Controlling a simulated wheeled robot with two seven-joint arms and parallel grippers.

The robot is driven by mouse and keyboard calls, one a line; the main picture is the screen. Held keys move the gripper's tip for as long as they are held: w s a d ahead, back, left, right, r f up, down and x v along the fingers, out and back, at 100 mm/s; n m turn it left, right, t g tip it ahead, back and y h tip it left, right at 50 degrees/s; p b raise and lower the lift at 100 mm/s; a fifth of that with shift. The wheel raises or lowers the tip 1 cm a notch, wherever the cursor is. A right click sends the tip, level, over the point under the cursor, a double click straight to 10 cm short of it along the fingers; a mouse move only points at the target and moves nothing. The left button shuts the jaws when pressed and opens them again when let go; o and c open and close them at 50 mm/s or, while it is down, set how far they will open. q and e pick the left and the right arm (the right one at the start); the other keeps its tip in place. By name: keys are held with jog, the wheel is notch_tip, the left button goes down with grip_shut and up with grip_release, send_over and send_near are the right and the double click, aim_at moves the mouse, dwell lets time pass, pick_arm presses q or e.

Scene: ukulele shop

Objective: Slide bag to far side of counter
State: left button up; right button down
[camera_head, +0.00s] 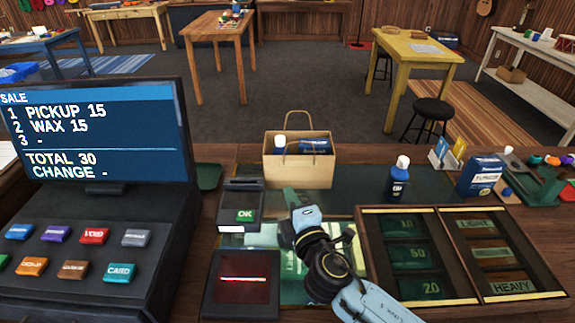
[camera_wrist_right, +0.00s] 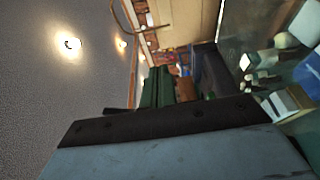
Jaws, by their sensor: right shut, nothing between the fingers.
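The tan paper bag (camera_head: 298,172) stands upright at the far side of the counter (camera_head: 350,156), its handle up. A white-capped bottle (camera_head: 280,144) and a dark blue box (camera_head: 314,146) show in its open top. My right gripper (camera_head: 290,194) is shut and empty, just in front of the bag's lower front; I cannot tell whether it touches. The bag's tan side (camera_wrist_right: 188,22) and handle show at the top of the right wrist view. My left gripper is not in view.
A card terminal (camera_head: 241,207) stands left of my right gripper, with a red-lit scanner (camera_head: 241,280) nearer. A blue bottle (camera_head: 398,180) and blue box (camera_head: 481,176) stand right. A compartment tray (camera_head: 412,212) lies at right. The register (camera_head: 90,180) fills the left.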

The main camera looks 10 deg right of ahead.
send_near(284, 158)
jog(key=w+a, duration=0.3)
jog(key=shift+w+d, duration=0.3)
jog(key=shift+w, duration=0.3)
jog(key=shift+w+d, duration=0.35)
jog(key=shift+w, duration=0.2)
jog(key=shift+w+d, duration=0.45)
jog(key=shift+w, duration=0.1)
